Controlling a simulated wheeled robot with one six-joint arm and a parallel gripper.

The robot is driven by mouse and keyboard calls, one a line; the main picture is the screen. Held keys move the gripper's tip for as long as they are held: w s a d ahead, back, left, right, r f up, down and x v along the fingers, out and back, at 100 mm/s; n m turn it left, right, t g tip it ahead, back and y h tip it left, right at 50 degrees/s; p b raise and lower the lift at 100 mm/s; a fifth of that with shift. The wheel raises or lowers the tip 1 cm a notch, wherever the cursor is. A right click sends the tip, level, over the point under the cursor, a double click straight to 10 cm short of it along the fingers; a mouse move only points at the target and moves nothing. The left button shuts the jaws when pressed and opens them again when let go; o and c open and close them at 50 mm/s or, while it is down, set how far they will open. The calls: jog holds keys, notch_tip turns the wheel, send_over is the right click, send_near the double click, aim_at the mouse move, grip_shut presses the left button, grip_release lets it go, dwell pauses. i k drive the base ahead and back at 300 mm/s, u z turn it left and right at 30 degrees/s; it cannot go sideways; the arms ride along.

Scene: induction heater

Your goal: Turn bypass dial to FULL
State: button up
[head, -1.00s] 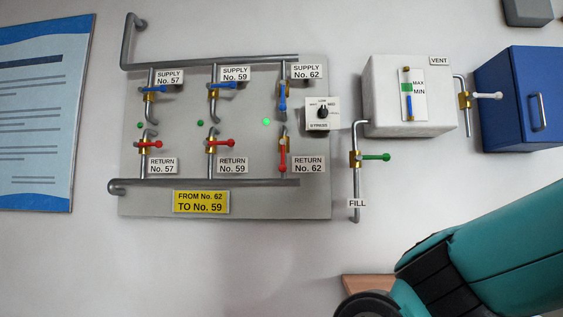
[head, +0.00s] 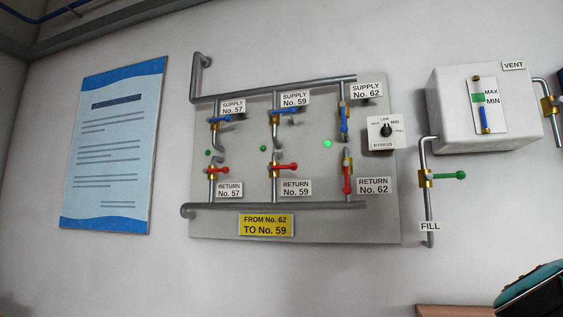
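The bypass dial (head: 386,130) is a small black knob on a white square plate marked BYPASS. The plate is at the right edge of the grey pipe panel (head: 310,225) in the head view. LOW, MID and FULL are printed around the knob, with FULL at its right, and another small mark is at its left. The knob is too small to tell surely which mark it points at. My gripper is not in view.
Blue supply valves (head: 344,121) and red return valves (head: 347,178) sit just left of the dial. A white tank (head: 460,120) and a green-handled fill valve (head: 448,176) are to its right. A brown surface (head: 455,311) shows at the bottom edge. The wall below the panel is bare.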

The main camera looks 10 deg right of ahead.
aim_at(386, 130)
jog(key=k, duration=0.6)
jog(key=u, duration=0.15)
jog(key=i, duration=1.5)
jog(key=z, duration=0.6)
